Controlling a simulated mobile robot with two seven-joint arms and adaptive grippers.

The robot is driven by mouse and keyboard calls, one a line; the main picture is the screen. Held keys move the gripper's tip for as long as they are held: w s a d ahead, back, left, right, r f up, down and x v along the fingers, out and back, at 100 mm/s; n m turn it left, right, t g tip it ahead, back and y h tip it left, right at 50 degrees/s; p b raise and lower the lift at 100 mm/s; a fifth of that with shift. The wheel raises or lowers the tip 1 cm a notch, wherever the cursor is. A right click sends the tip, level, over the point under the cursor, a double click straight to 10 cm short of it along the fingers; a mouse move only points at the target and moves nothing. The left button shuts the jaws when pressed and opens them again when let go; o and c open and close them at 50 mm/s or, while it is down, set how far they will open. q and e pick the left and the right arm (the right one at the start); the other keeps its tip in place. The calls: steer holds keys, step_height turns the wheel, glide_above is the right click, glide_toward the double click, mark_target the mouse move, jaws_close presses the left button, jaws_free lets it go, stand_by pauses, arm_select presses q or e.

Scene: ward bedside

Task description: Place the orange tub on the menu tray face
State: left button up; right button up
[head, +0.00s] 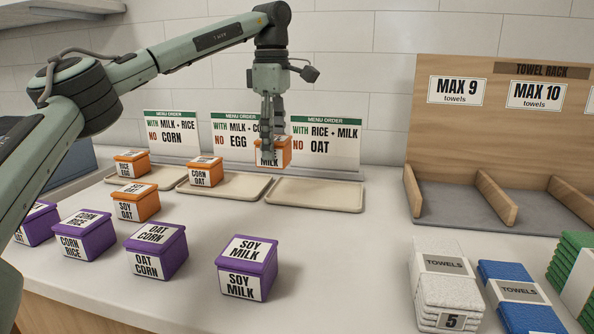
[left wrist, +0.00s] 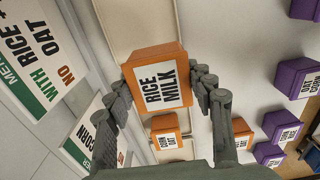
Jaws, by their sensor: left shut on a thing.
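My left gripper (head: 270,142) is shut on an orange tub (head: 283,150) with a RICE MILK label. It holds the tub in the air, above the gap between the middle and right trays. In the left wrist view the RICE MILK tub (left wrist: 158,80) sits between both fingers (left wrist: 165,92). The right tray (head: 335,207) is empty, below the card WITH RICE + MILK, NO OAT (head: 325,140). The middle tray (head: 240,190) carries a CORN OAT tub (head: 206,172). The left tray (head: 165,178) carries an orange RICE tub (head: 131,162), partly hidden. My right gripper is out of view.
An orange SOY OAT tub (head: 136,202) stands on the counter before the left tray. Several purple tubs, including SOY MILK (head: 246,268), stand nearer the front. A wooden towel rack (head: 500,130) and folded towels (head: 448,280) occupy the right. The counter before the right tray is clear.

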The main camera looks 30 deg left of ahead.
arm_select(q)
steer(key=w+d+f, duration=0.2)
steer(key=w+d, duration=0.1)
steer(key=shift+f, duration=0.3)
steer(key=shift+w+f+p, duration=0.1)
steer(key=shift+f+p, duration=0.2)
steer(key=shift+f, duration=1.7)
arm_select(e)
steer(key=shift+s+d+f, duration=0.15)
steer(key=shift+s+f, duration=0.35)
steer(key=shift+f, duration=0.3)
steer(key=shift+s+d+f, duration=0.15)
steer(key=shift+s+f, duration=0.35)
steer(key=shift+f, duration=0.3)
arm_select(q)
steer(key=shift+f, duration=0.1)
steer(key=o, duration=1.3)
